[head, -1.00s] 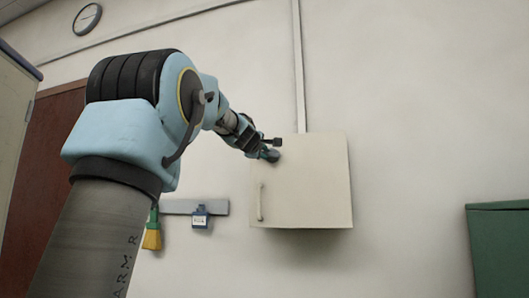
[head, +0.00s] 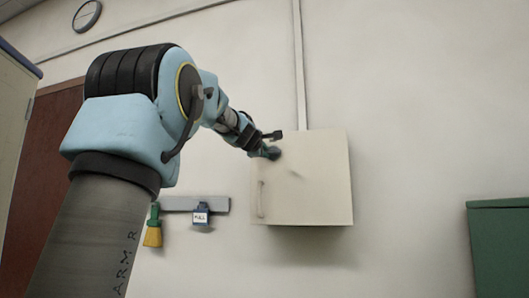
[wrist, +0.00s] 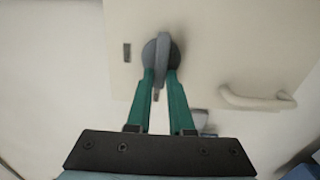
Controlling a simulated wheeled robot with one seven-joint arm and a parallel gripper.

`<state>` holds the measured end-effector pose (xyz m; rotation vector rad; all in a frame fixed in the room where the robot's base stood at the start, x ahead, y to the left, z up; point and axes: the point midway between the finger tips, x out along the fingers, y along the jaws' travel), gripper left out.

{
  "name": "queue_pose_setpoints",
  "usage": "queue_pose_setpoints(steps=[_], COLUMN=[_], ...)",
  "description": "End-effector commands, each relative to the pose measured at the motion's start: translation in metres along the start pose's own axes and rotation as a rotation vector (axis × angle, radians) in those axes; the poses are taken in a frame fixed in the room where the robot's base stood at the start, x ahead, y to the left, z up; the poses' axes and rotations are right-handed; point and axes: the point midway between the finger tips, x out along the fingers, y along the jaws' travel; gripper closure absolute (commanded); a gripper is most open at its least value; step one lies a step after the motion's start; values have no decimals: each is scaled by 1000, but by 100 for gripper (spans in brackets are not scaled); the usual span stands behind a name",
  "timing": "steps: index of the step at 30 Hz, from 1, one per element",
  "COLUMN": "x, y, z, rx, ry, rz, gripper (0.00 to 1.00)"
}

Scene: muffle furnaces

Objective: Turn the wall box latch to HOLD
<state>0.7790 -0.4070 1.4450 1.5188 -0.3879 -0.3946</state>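The wall box (head: 318,195) is a cream cabinet on the wall, with a pale bar handle (head: 261,199) at the left of its door. The handle also shows at the right in the wrist view (wrist: 256,99). The latch (wrist: 162,52) is a grey lever on a dark round base, standing nearly upright in that view, its lower end leaning slightly left. My gripper (wrist: 161,76) has its teal fingers on either side of the lever, seemingly closed against it. In the head view my gripper (head: 272,153) is at the door's upper left and hides the latch. No HOLD lettering is legible.
A small dark slot-like mark (wrist: 127,52) is left of the latch. A green cabinet (head: 499,250) stands right. Wall between is clear.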

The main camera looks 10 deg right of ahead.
Motion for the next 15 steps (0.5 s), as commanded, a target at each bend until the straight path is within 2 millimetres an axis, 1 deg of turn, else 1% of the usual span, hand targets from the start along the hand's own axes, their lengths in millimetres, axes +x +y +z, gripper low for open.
queue_pose_setpoints(steps=[1, 7, 15], x=[0, 0, -1], y=[-1, -1, 0], z=[0, 0, 0], rx=[0, 1, 1], ry=[0, 0, 0], rz=[-2, -1, 0], gripper=[75, 52, 51])
